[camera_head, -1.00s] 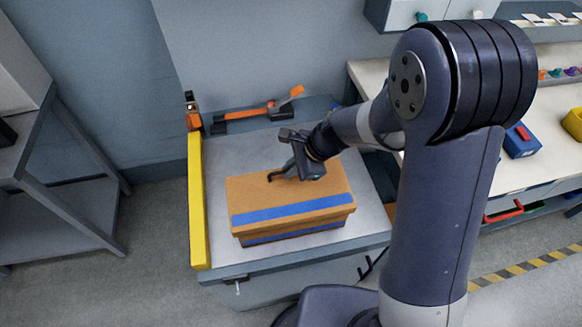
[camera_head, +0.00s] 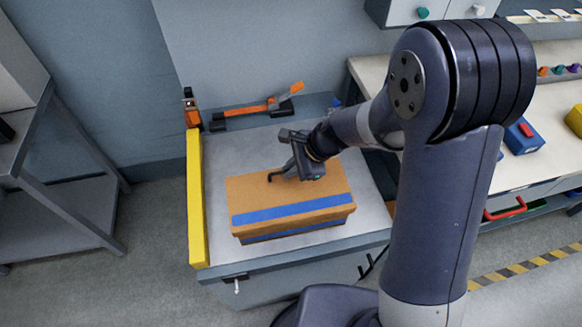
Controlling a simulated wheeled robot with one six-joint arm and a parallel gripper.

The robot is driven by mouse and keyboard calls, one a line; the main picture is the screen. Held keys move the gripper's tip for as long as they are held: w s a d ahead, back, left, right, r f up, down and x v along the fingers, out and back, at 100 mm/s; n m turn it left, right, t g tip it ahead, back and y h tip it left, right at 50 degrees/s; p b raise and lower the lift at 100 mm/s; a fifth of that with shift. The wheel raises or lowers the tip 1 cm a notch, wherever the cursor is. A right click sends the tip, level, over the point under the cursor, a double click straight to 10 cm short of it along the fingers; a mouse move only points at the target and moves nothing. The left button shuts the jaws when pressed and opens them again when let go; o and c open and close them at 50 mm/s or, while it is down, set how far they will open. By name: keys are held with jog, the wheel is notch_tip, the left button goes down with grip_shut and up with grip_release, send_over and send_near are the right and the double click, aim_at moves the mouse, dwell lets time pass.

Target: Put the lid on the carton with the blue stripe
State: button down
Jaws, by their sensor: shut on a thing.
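A brown lid (camera_head: 290,190) with a blue stripe along its near side lies over the top of a brown carton (camera_head: 296,231). A blue stripe also shows on the carton's near side, below the lid's rim. The lid lines up with the carton, and I cannot tell whether it is fully seated. My gripper (camera_head: 283,174) is at the middle of the lid's top and shut on the lid. The exact place of grip is small and partly hidden by the gripper.
The carton is at a grey table (camera_head: 225,170) with a yellow bar (camera_head: 196,200) on its left edge. An orange-handled clamp (camera_head: 255,107) lies at the back. A workbench with a blue box (camera_head: 522,137) is at right, behind my arm; a metal stand is at left.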

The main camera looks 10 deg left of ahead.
jog(key=c, duration=1.5)
grip_release()
jog(key=v, duration=1)
jog(key=shift+s+d+r, duration=0.1)
jog(key=shift+d+r, duration=0.05)
jog(key=shift+r, duration=0.2)
jog(key=x, duration=1)
jog(key=shift+f, duration=0.1)
jog(key=shift+a+f, duration=0.1)
jog(key=shift+a, duration=0.15)
jog(key=shift+r+p, duration=0.55)
jog(key=shift+p, duration=0.1)
